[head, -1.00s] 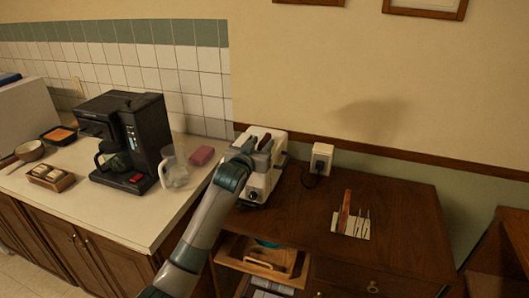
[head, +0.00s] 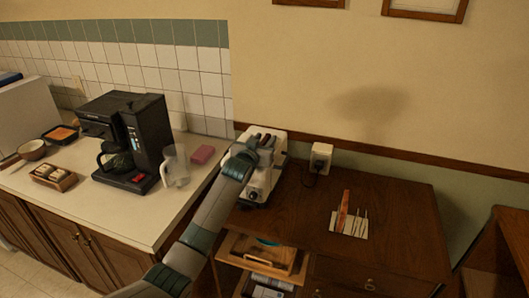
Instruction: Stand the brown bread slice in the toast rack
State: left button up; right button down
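A white toaster (head: 258,186) stands at the left back corner of the brown wooden cabinet. My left gripper (head: 259,145) is at the top of the toaster, partly covering it. Small dark reddish-brown shapes show there, too small to tell whether they are bread, slots or fingertips. Whether the gripper is open or shut cannot be made out. A small rack with a pale base (head: 349,229) and thin upright dividers stands on the cabinet top to the right. A reddish-brown upright piece (head: 343,209) shows at its left end; I cannot tell if it is bread. My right gripper is out of view.
A white socket box (head: 320,158) with a dark cord is behind the cabinet top. An open compartment (head: 262,252) is below. The cabinet top right of the rack is clear.

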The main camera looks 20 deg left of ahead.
pick_arm(q)
grip_shut()
jog(key=shift+r, duration=0.1)
notch_tip(320, 180, up, 8)
jog(key=b, duration=0.3)
jog(key=shift+r, duration=0.25)
jog(key=shift+r+b, duration=0.3)
jog(key=shift+r, duration=0.45)
